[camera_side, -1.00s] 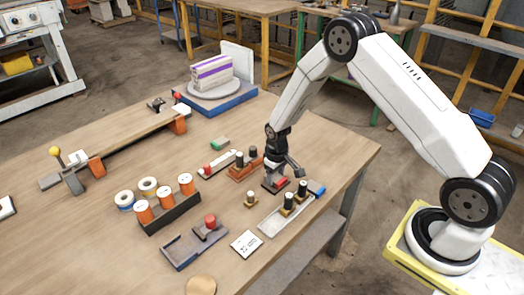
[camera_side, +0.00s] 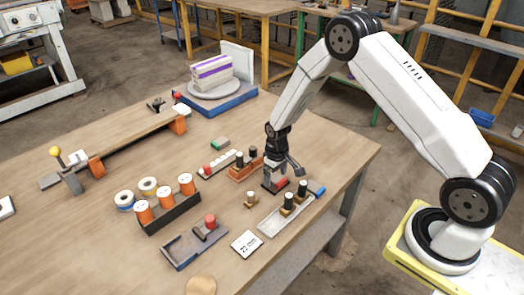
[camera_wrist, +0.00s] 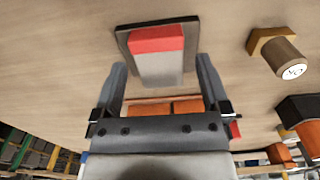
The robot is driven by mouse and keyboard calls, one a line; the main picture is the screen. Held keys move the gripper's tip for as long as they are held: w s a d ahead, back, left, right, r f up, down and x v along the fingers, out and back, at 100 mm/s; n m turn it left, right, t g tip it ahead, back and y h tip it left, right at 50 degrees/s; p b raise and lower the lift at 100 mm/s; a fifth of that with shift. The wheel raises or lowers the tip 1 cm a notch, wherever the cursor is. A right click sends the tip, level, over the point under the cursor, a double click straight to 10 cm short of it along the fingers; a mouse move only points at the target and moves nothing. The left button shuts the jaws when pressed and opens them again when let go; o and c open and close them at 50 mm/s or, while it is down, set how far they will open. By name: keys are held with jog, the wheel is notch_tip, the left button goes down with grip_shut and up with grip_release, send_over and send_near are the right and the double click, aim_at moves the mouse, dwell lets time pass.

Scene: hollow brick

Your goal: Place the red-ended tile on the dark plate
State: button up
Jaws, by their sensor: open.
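The red-ended tile (camera_wrist: 160,62) lies on the dark plate (camera_wrist: 123,40) in the wrist view. Its red end is at the top and its pale grey part reaches down toward my gripper. The plate's dark margin shows around the far end. My gripper (camera_wrist: 160,72) is open, with one finger on each side of the tile and gaps between. In the side view my gripper (camera_side: 275,178) is low over the plate (camera_side: 267,187), and the tile's red end (camera_side: 282,183) shows beside it.
A pale tray with dark-topped pegs (camera_side: 287,206) and a small wooden peg (camera_side: 251,199) stand close by. An orange block with dark knobs (camera_side: 245,168) is just left. A rack of orange cylinders (camera_side: 170,212) stands further left. The table's right corner is clear.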

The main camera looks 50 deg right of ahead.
aim_at(276, 178)
notch_tip(276, 178, up, 12)
jog(key=shift+f, duration=0.15)
dwell(0.5)
dwell(0.5)
jog(key=s+a+r+t, duration=0.1)
jog(key=s+a+r, duration=0.2)
jog(key=s, duration=0.5)
jog(key=s+a+r+t, duration=0.1)
jog(key=s+a+r, duration=0.2)
jog(key=s, duration=0.6)
jog(key=shift+s+r+t, duration=0.25)
jog(key=shift+r+t, duration=0.05)
jog(key=shift+r, duration=0.2)
